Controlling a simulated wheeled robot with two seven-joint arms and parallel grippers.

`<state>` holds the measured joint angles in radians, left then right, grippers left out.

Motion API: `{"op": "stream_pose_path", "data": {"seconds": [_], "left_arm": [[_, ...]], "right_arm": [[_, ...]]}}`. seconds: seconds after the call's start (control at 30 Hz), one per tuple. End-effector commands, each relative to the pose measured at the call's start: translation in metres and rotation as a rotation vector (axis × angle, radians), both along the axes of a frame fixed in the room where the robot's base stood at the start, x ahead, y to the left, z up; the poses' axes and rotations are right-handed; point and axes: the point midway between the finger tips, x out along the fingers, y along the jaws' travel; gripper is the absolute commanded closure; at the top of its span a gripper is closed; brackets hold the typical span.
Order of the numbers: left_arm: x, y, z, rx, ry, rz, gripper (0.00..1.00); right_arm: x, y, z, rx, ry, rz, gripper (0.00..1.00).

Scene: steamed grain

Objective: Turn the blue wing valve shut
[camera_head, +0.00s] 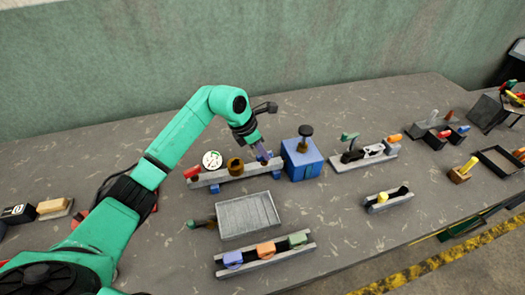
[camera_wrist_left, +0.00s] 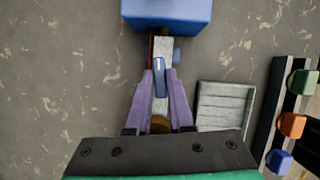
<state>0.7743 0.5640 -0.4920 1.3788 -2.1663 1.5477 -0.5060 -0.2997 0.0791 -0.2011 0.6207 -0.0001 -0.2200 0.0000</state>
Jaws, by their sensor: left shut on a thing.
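The blue wing valve (camera_wrist_left: 159,72) shows in the left wrist view as a narrow blue wing on a pale grey bar. The wing lies nearly along the bar's length. My left gripper (camera_wrist_left: 160,80) has its two purple fingers on either side of the wing and is shut on it. In the head view the left gripper (camera_head: 264,155) reaches down at the right end of the grey bar (camera_head: 212,178), beside a blue box. Its fingers mostly hide the wing there. My right gripper is not in view.
The bar carries a white dial (camera_head: 212,160) and a brass fitting (camera_head: 235,166). A blue box (camera_head: 302,160) with a dark knob stands close right. A grey tray (camera_head: 246,215) and a rail with blue, orange and green knobs (camera_head: 266,249) lie in front.

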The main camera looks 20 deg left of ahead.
Motion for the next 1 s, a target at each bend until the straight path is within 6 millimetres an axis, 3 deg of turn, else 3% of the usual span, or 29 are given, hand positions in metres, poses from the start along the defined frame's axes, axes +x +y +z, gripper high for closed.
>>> {"op": "stream_pose_path", "data": {"seconds": [1.0], "left_arm": [[-0.001, -0.005, -0.001, -0.001, -0.007, 0.885, 1.0]], "right_arm": [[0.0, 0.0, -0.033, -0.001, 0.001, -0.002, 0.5]]}}
